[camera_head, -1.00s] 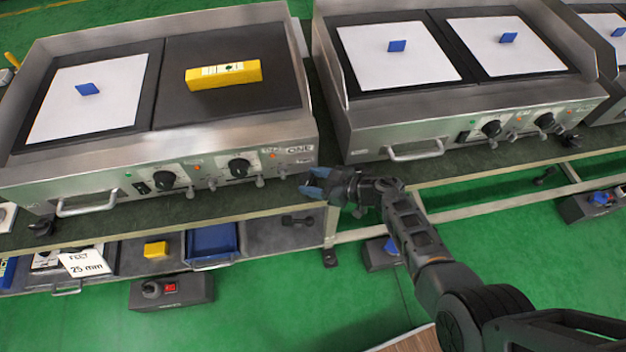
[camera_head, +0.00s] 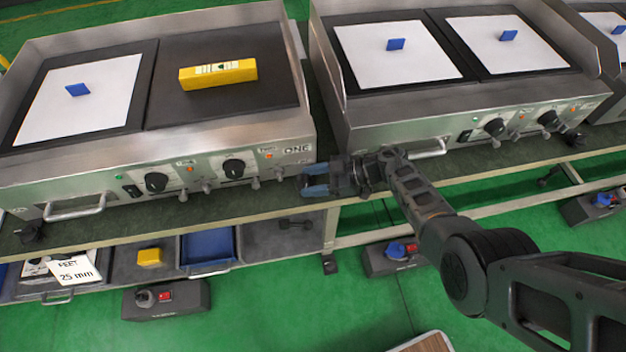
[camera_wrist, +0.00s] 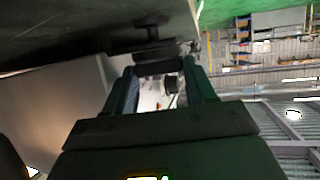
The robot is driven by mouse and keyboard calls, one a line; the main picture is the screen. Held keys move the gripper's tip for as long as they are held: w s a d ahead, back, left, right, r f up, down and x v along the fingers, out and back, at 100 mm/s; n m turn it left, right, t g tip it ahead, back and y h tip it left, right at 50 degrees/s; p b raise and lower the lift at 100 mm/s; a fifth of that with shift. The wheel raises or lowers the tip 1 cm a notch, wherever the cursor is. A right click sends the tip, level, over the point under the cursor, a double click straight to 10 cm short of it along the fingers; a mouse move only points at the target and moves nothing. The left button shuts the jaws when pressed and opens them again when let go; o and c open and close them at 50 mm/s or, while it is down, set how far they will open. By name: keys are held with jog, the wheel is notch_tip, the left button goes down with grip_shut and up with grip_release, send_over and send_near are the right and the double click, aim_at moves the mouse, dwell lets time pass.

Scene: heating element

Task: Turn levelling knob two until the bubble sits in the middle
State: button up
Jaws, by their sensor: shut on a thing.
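The yellow spirit level (camera_head: 218,74) lies on the dark right plate of the near griddle (camera_head: 225,140), marked ONE. In the wrist view my gripper (camera_wrist: 163,75) is shut on a dark round levelling knob (camera_wrist: 157,67) under the griddle, with a finger on each side. In the head view the knob is hidden by the fingers. Another black foot knob (camera_head: 32,232) shows at the left corner.
A second griddle (camera_head: 360,120) stands close on the right, behind my arm. Control knobs (camera_head: 156,182) and a handle (camera_head: 75,207) stick out of the near griddle's front. A lower shelf holds a blue tray (camera_head: 208,250) and a yellow block (camera_head: 150,257).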

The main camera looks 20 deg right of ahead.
jog(key=shift+f, duration=0.1)
jog(key=o, duration=0.9)
jog(key=shift+o, duration=0.7)
jog(key=shift+w, duration=0.1)
jog(key=shift+r, duration=0.2)
